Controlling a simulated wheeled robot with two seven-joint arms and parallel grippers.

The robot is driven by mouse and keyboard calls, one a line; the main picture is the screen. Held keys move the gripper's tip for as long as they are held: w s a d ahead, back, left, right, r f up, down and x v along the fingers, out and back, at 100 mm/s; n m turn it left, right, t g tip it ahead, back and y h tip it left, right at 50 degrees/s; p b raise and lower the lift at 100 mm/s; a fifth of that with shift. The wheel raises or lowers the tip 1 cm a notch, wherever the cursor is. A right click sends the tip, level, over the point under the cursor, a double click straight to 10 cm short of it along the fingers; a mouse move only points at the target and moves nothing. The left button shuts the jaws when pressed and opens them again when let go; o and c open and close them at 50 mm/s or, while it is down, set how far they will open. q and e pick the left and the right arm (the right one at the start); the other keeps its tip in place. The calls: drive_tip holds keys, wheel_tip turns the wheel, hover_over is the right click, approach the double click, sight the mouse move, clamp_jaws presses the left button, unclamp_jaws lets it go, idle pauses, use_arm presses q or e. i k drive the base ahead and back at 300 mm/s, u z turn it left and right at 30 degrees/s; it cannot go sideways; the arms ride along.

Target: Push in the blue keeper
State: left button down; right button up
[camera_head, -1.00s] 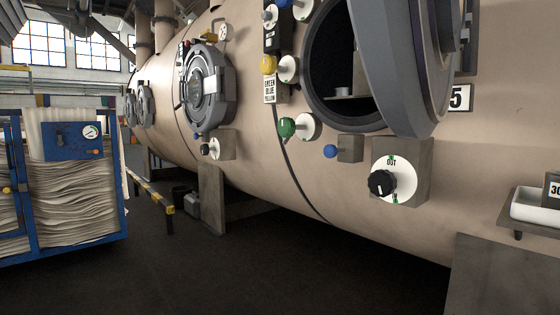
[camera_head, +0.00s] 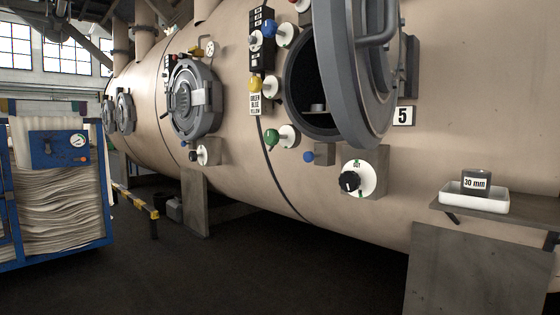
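A small blue knob (camera_head: 308,156) sticks out to the left of a grey block (camera_head: 322,153) on the beige vessel, just below the open round hatch (camera_head: 316,90). I take it for the blue keeper. Another blue knob (camera_head: 268,29) sits on a white disc higher up, left of the hatch. Neither of my grippers is in view, and nothing touches either blue knob.
The thick grey hatch door (camera_head: 360,75) hangs open to the right. A black-and-white dial (camera_head: 362,178) is below it. A shelf (camera_head: 520,211) with a white tray (camera_head: 470,203) and a 30 mm block juts out at right. A blue cart (camera_head: 60,190) stands left.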

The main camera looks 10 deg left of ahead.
sight(309, 156)
drive_tip(key=u, duration=0.45)
drive_tip(key=i, duration=0.8)
drive_tip(key=z, duration=1.45)
